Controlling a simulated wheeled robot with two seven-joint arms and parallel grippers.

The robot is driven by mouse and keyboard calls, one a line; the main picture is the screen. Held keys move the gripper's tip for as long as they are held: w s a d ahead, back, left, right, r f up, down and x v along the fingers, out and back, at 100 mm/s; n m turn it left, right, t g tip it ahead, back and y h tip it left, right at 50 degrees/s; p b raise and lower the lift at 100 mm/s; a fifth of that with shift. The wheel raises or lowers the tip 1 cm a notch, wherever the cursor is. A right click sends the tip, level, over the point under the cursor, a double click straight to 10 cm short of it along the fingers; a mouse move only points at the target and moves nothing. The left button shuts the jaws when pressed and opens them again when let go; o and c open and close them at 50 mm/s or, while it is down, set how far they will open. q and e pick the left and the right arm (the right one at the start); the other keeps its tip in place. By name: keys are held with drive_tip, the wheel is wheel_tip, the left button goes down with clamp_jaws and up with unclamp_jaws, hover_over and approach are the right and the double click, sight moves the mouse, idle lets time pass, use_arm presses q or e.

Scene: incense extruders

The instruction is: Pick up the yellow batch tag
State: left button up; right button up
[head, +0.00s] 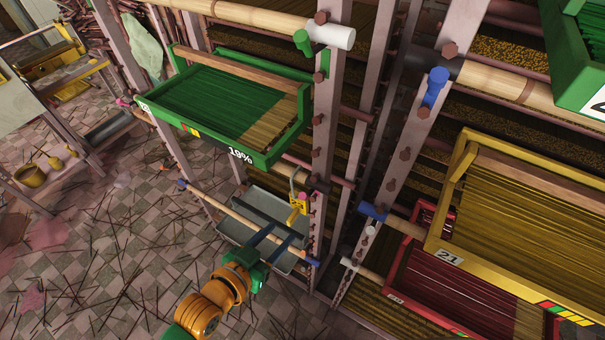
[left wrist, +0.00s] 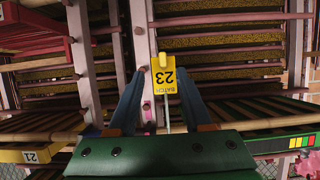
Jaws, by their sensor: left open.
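The yellow batch tag (head: 298,204), marked "BATCH 23" in the left wrist view (left wrist: 169,88), hangs at a rack post by the lower grey tray. A pale hook (head: 293,178) shows just above it. My left gripper (head: 282,235) is open, with its two blue-grey fingers pointing up at the tag. In the left wrist view, the gripper's fingers (left wrist: 160,68) stand on either side of the tag, with gaps showing. It is not clear how deep the tag lies between them. My right gripper is out of view.
A green tray (head: 273,158) juts out above the tag. The grey tray (head: 232,232) lies beside my left gripper. Yellow (head: 437,247) and red trays (head: 400,265) stick out at the right. Posts with rusty pegs stand close by. The tiled floor at left carries scattered sticks.

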sight(290, 219)
use_arm(q)
drive_tip(key=x, duration=0.6)
drive_tip(key=shift+w+r, duration=0.2)
drive_tip(key=shift+w, duration=0.25)
clamp_jaws()
